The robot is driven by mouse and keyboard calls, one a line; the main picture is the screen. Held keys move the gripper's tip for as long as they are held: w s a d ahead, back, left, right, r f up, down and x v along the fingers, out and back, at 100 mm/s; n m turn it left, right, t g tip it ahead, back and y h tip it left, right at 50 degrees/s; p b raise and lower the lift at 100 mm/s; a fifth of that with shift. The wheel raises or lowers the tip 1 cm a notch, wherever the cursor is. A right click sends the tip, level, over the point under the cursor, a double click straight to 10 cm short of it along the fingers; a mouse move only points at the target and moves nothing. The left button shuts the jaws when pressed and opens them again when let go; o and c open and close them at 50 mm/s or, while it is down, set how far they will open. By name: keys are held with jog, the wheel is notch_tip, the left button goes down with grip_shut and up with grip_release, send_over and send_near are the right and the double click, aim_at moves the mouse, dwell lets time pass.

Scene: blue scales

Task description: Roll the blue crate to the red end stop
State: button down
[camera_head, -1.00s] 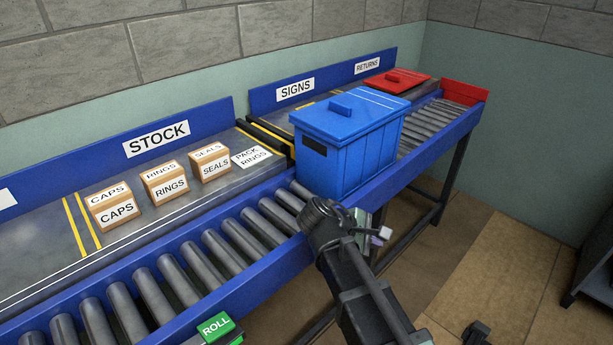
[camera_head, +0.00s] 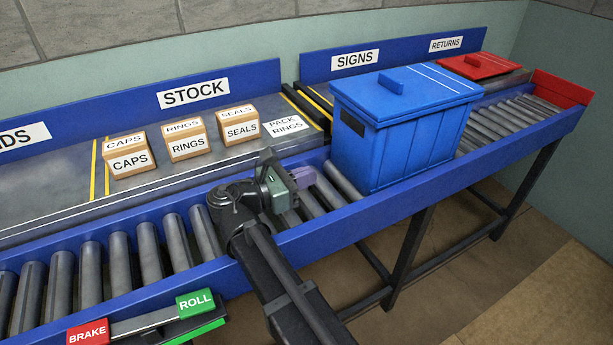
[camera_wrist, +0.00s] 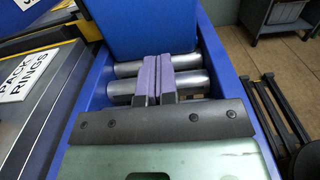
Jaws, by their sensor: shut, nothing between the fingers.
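The blue crate (camera_head: 400,145) is lidded and stands upright on the rollers of the blue-sided conveyor (camera_head: 430,185). The red end stop (camera_head: 562,88) is at the conveyor's far right end, with bare rollers between it and the crate. My gripper (camera_head: 303,178) is shut and empty, low over the rollers to the left of the crate. In the wrist view its purple finger pads (camera_wrist: 159,76) are pressed together and point at the crate's blue wall (camera_wrist: 148,25). In that view the fingertips look close to the wall; I cannot tell whether they touch it.
A bench behind holds CAPS (camera_head: 128,158), RINGS (camera_head: 187,142) and SEALS (camera_head: 239,127) boxes. A lever panel in front has a green ROLL label (camera_head: 195,302) and a red BRAKE label (camera_head: 88,332).

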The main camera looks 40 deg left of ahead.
aim_at(355, 159)
jog(key=x, duration=1)
jog(key=shift+w+d, duration=0.1)
